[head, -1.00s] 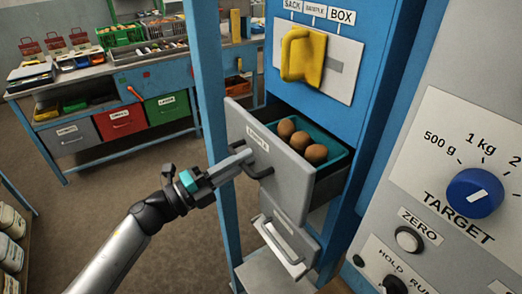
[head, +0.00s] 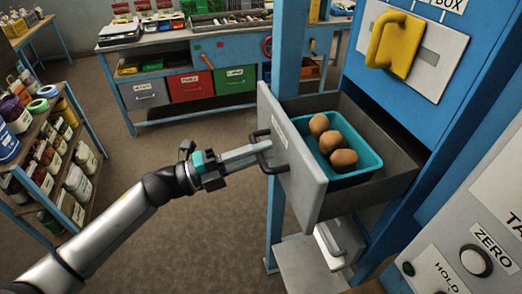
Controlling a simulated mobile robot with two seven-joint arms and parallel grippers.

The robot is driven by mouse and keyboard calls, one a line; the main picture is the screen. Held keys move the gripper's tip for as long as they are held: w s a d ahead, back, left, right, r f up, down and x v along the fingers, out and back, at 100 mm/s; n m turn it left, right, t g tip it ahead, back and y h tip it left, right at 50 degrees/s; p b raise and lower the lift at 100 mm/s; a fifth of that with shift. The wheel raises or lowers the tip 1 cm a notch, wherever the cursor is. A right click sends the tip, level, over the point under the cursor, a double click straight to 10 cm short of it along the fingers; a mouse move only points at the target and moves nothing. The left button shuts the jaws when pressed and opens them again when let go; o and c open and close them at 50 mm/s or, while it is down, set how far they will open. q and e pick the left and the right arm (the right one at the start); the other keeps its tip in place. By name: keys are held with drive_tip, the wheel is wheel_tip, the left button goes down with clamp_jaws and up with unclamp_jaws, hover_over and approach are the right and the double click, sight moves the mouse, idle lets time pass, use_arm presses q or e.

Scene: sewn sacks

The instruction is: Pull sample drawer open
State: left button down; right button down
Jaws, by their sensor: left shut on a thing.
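The sample drawer (head: 292,165) has a grey front and stands well out of the blue cabinet (head: 400,110). Inside it is a teal tray (head: 373,150) holding three brown potato-like lumps (head: 333,141). My left gripper (head: 258,152) is shut on the dark handle (head: 279,140) of the drawer front, and its arm comes in from the lower left. The exact contact of the fingers on the handle is small in view. My right gripper is not in view.
A control panel (head: 470,245) stands at right. A shelf of jars (head: 55,160) is at left, a workbench (head: 200,62) behind. Floor between is clear.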

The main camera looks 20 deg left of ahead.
use_arm(q)
drive_tip(key=c, duration=0.8)
unclamp_jaws()
drive_tip(key=shift+c, duration=0.2)
drive_tip(key=shift+a, duration=0.1)
drive_tip(key=b+v, duration=0.3)
drive_tip(key=v, duration=1.2)
drive_tip(key=shift+b, duration=0.35)
